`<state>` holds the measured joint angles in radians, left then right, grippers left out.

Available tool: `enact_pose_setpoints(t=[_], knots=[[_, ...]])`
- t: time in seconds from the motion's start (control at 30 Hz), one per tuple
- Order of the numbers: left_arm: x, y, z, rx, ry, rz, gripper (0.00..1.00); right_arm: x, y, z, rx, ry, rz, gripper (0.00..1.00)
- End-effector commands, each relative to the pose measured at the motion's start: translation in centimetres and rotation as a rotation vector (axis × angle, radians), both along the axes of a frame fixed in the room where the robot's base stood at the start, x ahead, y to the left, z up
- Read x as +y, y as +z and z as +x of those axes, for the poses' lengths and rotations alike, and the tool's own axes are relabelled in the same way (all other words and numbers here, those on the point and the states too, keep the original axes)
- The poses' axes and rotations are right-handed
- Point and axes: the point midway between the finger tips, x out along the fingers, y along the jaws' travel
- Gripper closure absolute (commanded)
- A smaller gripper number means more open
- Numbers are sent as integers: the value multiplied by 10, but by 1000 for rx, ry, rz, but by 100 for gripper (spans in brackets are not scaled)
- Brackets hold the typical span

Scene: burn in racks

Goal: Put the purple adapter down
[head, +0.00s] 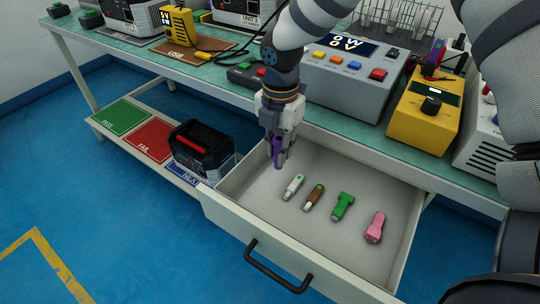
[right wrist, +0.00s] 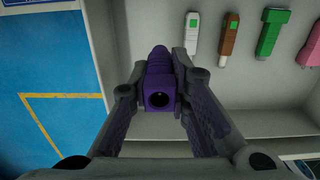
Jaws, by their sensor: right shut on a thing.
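The purple adapter (head: 277,152) is held upright in my right gripper (head: 278,150), above or at the left part of the open drawer (head: 235,204). In the right wrist view the adapter (right wrist: 161,85) sits between the two fingers of the right gripper (right wrist: 160,92), its round socket end facing the camera. I cannot tell whether its lower end touches the drawer floor. My left gripper is not in view.
In the drawer lie a white adapter (head: 293,187), a brown one (head: 314,197), a green one (head: 342,206) and a pink one (head: 375,227). The drawer's front floor is bare. A black case (head: 204,150) stands on the lower shelf, left of the drawer. Instruments, including a yellow box (head: 428,106), stand on the bench above.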

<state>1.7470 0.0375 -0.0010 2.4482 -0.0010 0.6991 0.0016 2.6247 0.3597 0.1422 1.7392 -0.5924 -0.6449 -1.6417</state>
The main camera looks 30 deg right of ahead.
Motion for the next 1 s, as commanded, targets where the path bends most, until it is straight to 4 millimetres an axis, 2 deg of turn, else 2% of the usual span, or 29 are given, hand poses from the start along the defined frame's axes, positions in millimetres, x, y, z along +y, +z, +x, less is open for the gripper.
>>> enact_pose_setpoints(t=[0.03, 0.23, 0.4, 0.77, 0.8, 0.83, 0.87, 1.0], knots=[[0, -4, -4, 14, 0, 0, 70, 2, -11, 5, 4, 0, 0, 100], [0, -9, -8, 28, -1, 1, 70, 6, -25, 20, -1, -1, 0, 100], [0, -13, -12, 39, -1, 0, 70, 6, -54, 20, -1, -1, -1, 100], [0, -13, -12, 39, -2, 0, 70, 6, -57, 21, -6, -1, 0, 100], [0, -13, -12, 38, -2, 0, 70, 6, -56, 21, -6, -2, 0, 74], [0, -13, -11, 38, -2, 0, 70, 6, -56, 21, -6, -2, 0, 67], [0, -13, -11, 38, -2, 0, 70, 6, -56, 21, -6, -2, 0, 62], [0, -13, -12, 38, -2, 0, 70, 6, -56, 21, -6, -2, 0, 62]])
